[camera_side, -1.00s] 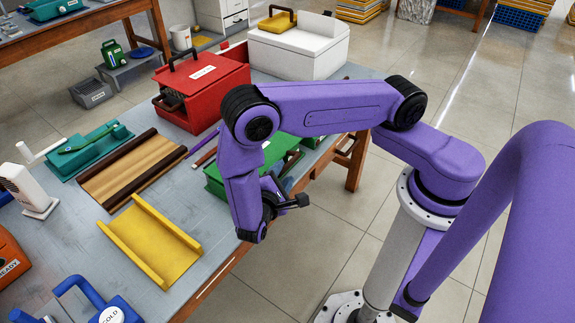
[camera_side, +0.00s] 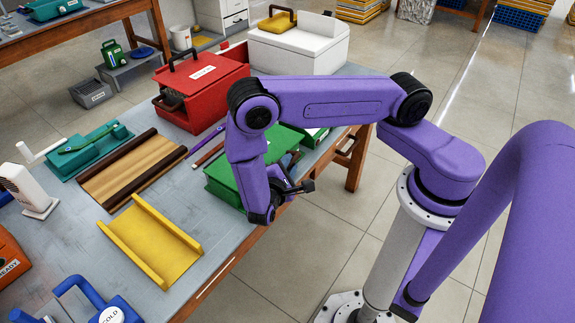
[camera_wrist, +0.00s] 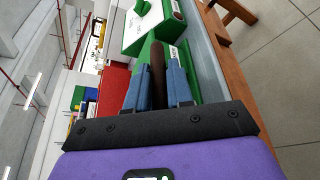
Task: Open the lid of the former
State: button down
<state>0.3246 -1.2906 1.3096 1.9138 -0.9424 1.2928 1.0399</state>
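No box carries a readable name "former", so I cannot tell for sure which one it is. A green box (camera_side: 222,180) stands at the table's front edge, partly hidden behind my arm. In the wrist view, a green case with a white side and a handle (camera_wrist: 150,25) lies ahead. A dark brown bar (camera_wrist: 157,65) shows between my fingers, and I see no clear contact. My gripper (camera_wrist: 160,78) has its blue-grey fingers apart. In the side view my gripper (camera_side: 300,188) is beside the green box. A red box (camera_side: 205,85) with a closed, labelled lid and dark handle stands behind.
A white box (camera_side: 298,48) with a yellow top piece is at the back. A blue-handled item (camera_side: 100,312) is at the front. Open floor lies right of the table.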

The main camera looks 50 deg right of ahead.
jog(key=shift+r, duration=0.1)
jog(key=shift+w+r, duration=0.15)
jog(key=shift+r, duration=0.4)
jog(key=w+r+n+g, duration=0.3)
jog(key=w+r+n, duration=0.2)
jog(key=w, duration=0.5)
jog(key=w+r+n+g+y, duration=0.1)
jog(key=w+r+n+g, duration=0.2)
jog(key=w+r, duration=0.7)
jog(key=shift+r+n, duration=0.15)
jog(key=shift+n, duration=0.75)
jog(key=c, duration=1.1)
grip_release()
